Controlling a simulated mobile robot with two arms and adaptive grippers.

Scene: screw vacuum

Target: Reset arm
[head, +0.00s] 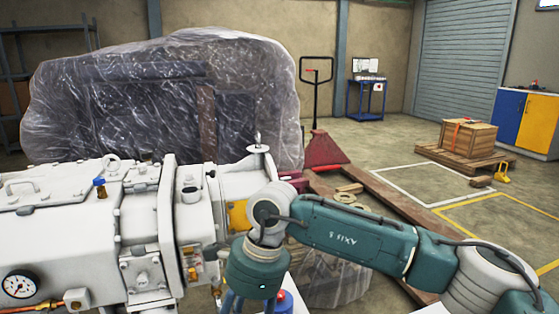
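My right arm (345,232), teal with pale grey joints, comes in from the lower right. Its wrist (258,262) bends down in front of the right end of the large white vacuum machine (85,240). Dark parts below the wrist run out of the bottom edge, and no fingertips show, so I cannot tell the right gripper's state or whether it touches the machine. My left arm and gripper are not in view. The machine has a round gauge (19,285), a blue-capped fitting (100,187) and a metal eye bolt (258,143) on top.
A plastic-wrapped load (160,95) stands close behind the machine. A red pallet jack (325,150) is beyond my arm. A wooden crate (468,136) sits on a pallet at the right, near a blue and yellow cabinet (525,120). Floor around the painted lines is mostly clear.

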